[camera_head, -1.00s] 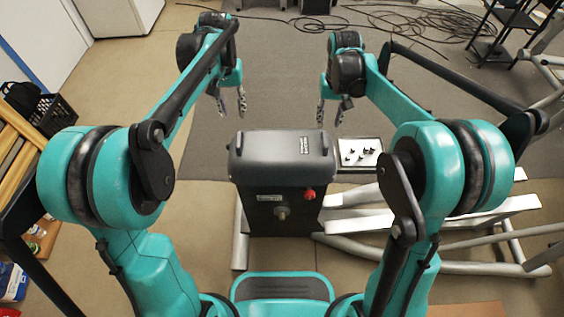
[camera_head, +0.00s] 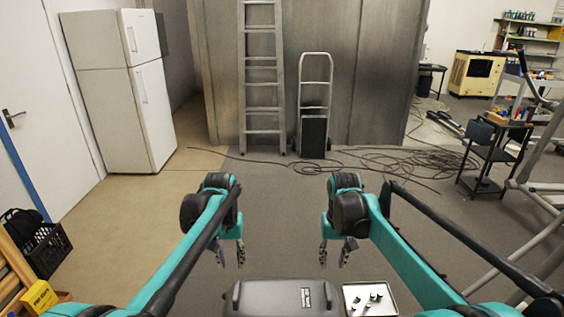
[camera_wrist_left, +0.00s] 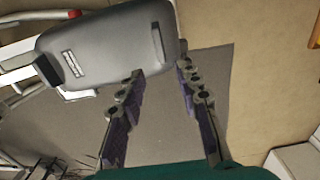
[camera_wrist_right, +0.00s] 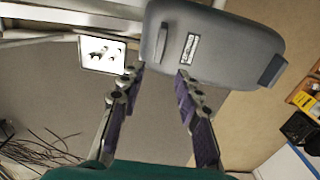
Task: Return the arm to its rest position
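My left gripper (camera_head: 231,257) hangs fingers down over the grey mat, left of centre in the head view. Its fingers are apart and empty in the left wrist view (camera_wrist_left: 157,85). My right gripper (camera_head: 335,257) hangs at a similar height to the right. Its fingers are also apart with nothing between them in the right wrist view (camera_wrist_right: 157,85). Both arms reach forward, roughly mirrored. The dark grey machine housing (camera_head: 280,298) lies between and below the arms at the bottom of the head view. It also shows in the left wrist view (camera_wrist_left: 110,45) and the right wrist view (camera_wrist_right: 225,40).
A white tray (camera_head: 350,289) with small black parts stands right of the housing. A black crate (camera_head: 47,250) is at left. Cables (camera_head: 410,162), a ladder (camera_head: 262,90), a hand truck (camera_head: 315,105) and a white fridge (camera_head: 120,100) are farther back. The mat ahead is mostly clear.

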